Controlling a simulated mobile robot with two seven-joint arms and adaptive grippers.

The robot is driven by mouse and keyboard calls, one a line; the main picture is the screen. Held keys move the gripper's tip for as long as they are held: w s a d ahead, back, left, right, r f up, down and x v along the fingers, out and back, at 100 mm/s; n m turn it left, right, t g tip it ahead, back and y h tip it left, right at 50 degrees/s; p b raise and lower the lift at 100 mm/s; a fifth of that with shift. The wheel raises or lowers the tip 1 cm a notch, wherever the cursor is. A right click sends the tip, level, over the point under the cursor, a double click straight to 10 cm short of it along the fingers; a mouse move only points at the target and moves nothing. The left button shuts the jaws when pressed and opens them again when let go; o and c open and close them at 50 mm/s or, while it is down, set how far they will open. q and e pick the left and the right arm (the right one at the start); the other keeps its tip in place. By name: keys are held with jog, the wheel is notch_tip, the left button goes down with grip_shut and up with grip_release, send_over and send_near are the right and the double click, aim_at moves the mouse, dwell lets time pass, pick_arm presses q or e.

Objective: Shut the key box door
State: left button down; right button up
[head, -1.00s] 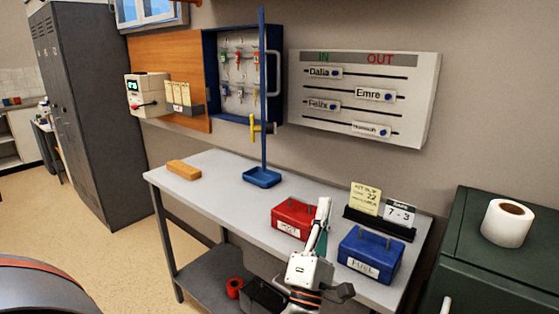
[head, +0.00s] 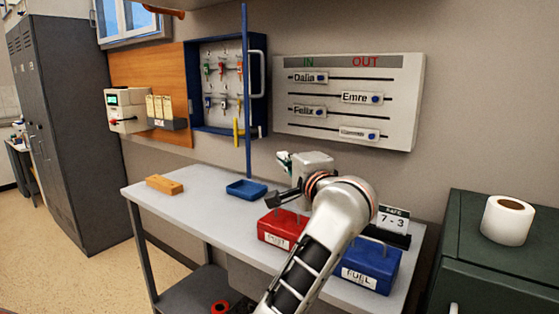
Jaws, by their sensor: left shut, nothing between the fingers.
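The key box (head: 256,105) is a blue wall box at the upper middle, with several keys on hooks inside. Its door (head: 247,60) stands open toward me, seen almost edge-on as a tall blue strip. A yellow handle-like piece (head: 236,134) shows at the door's lower part. My left gripper (head: 283,159) is shut and empty, above the desk, below and to the right of the door, apart from it in the picture. Its fingers are partly hidden by its own body. My right gripper is not in view.
Below, the desk (head: 205,208) carries an orange block (head: 164,184), a blue tray (head: 246,189), a red box (head: 282,229) and a blue fuel box (head: 368,266). A name board (head: 350,100) hangs right of the key box. A silver bar (head: 263,75) shows behind the door.

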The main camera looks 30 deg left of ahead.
pick_arm(q)
jog(key=w+a+p, duration=0.1)
jog(key=w+a, duration=0.1)
jog(key=a, duration=0.7)
jog(key=shift+w+a, duration=0.15)
jog(key=shift+w, duration=0.05)
